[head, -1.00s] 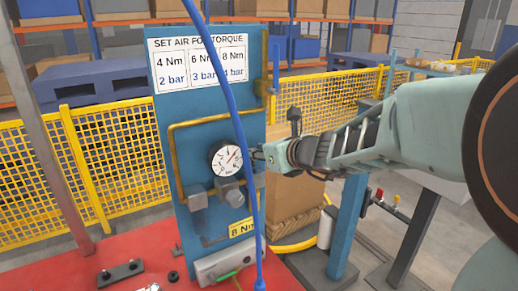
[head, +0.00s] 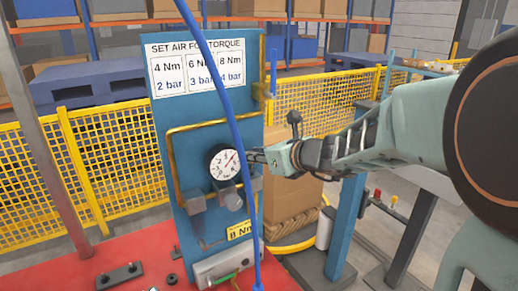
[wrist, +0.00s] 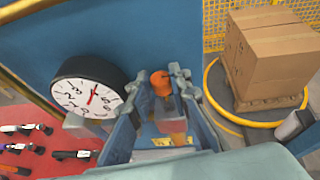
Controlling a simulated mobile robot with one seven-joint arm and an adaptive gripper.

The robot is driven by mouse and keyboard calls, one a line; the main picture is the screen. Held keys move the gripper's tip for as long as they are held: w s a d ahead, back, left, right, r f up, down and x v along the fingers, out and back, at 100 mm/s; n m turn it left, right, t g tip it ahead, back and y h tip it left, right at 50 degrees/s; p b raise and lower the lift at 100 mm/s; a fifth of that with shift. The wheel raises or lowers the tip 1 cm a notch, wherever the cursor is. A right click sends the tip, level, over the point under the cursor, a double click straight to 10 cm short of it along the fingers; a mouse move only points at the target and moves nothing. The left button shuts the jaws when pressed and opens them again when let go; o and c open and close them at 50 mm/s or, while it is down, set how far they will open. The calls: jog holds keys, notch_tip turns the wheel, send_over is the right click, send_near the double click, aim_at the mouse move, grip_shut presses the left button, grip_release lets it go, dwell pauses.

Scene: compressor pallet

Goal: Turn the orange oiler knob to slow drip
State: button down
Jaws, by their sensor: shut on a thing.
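The orange oiler knob (wrist: 160,79) shows in the wrist view in front of the blue panel (wrist: 190,35). My gripper (wrist: 158,83) has a finger on each side of it and is shut on it. Below the knob is a partly see-through bowl, which my fingers partly hide. In the head view my gripper (head: 257,156) reaches in from the right, at the panel's right edge just right of the round gauge (head: 222,162). The knob is hidden there.
The white-faced gauge (wrist: 88,92) is close to my left finger in the wrist view. A blue hose (head: 232,120) hangs down in front of the panel. A brass pipe (head: 190,126) runs around the gauge. A cardboard box (head: 290,200) stands behind my gripper.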

dwell(0.4)
jog(key=c, duration=2.1)
grip_release()
jog(key=shift+w, duration=0.1)
jog(key=v, duration=0.7)
jog(key=shift+d+r, duration=0.15)
jog(key=shift+d, duration=0.1)
